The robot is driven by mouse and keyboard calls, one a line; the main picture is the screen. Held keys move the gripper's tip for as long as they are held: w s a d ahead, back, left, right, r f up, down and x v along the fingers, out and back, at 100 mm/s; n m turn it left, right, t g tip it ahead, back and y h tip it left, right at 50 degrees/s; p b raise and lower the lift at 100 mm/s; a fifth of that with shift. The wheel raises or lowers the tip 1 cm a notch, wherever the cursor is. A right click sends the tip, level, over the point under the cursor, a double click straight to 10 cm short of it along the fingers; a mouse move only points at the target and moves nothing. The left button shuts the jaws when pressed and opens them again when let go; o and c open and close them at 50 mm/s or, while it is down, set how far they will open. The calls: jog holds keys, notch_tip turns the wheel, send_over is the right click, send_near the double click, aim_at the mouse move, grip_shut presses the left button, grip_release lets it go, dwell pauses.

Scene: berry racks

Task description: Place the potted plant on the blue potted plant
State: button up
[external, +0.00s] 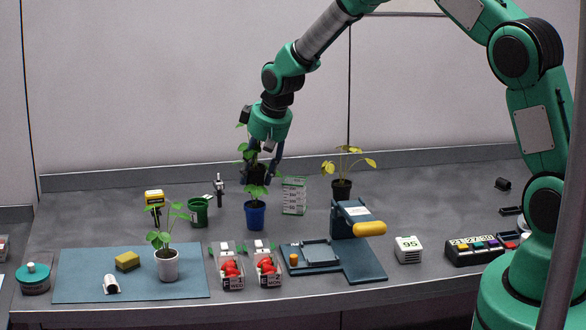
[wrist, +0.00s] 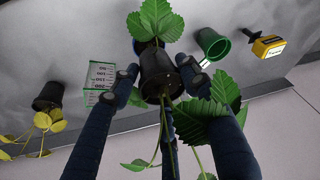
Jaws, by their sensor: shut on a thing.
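My gripper (external: 262,176) is shut on a dark-potted plant with green leaves and holds it above the table. In the wrist view the held plant's black pot (wrist: 158,72) sits between the fingers, its stems and leaves spreading toward the camera. The blue potted plant (external: 256,216) stands upright on the table, just below the held pot in the external view. Its leaves show at the top of the wrist view (wrist: 155,20), where its pot is mostly hidden behind the held pot. From these views I cannot tell whether the two plants touch.
A green cup (external: 198,212) and a yellow device (external: 154,198) stand to the left. A marked clear container (external: 294,196) and a yellow-leaved plant (external: 342,188) are to the right. In front are a white potted plant (external: 167,265), strawberry boxes (external: 233,282) and a blue press (external: 350,225).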

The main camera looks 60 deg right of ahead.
aim_at(255, 183)
jog(key=shift+w+f, duration=0.1)
dwell(0.3)
jog(key=shift+f, duration=1.7)
jog(key=shift+f, duration=0.15)
jog(key=o, duration=1.2)
jog(key=v, duration=1.2)
jog(key=shift+r, duration=0.3)
